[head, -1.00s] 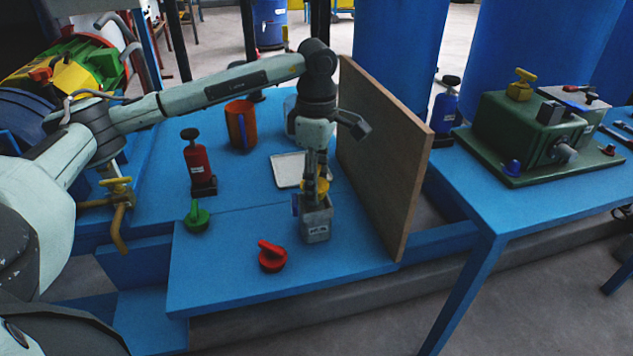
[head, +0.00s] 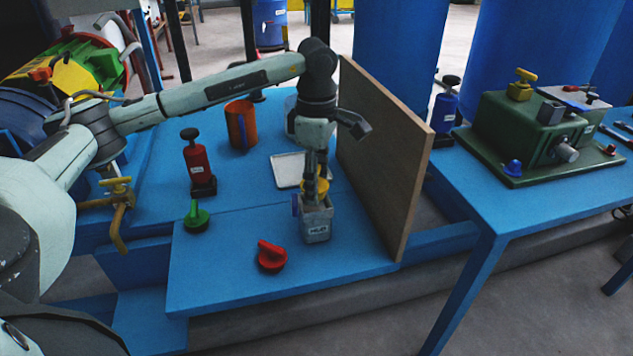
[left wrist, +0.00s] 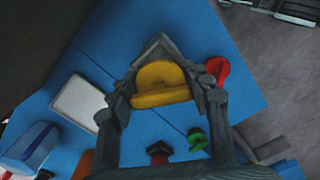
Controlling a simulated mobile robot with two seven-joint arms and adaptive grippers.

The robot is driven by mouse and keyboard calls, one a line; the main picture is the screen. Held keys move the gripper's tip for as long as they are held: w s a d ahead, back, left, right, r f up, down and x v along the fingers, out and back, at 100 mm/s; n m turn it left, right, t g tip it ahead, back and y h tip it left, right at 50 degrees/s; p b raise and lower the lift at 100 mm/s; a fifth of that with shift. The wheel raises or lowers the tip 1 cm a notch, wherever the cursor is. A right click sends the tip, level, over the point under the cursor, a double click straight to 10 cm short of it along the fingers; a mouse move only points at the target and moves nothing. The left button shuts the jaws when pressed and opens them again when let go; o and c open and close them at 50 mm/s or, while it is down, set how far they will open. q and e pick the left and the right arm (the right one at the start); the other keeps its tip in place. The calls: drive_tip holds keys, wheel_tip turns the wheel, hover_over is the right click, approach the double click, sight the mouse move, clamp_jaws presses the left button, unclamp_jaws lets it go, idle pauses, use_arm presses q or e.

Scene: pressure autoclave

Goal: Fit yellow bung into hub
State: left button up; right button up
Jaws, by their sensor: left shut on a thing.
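My left gripper (head: 316,180) points down and is shut on the yellow bung (head: 322,187). In the left wrist view the yellow bung (left wrist: 160,84) shows between the fingers. The grey box-shaped hub (head: 316,226), with a label on its front, stands on the blue table directly below. The bung is at the hub's top; the fingers hide part of it, so I cannot tell whether it is seated in the opening. My right gripper is not in view.
A red bung (head: 271,258) and a green bung (head: 196,217) lie on the table. A red bottle (head: 198,165), an orange mug (head: 240,125) and a white tray (head: 287,170) stand behind. A wooden board (head: 385,155) rises close to the right of the hub.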

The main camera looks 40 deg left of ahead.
use_arm(q)
drive_tip(key=shift+f+b, duration=0.75)
drive_tip(key=shift+f, duration=0.25)
drive_tip(key=o, duration=1.3)
wheel_tip(320, 180, up, 12)
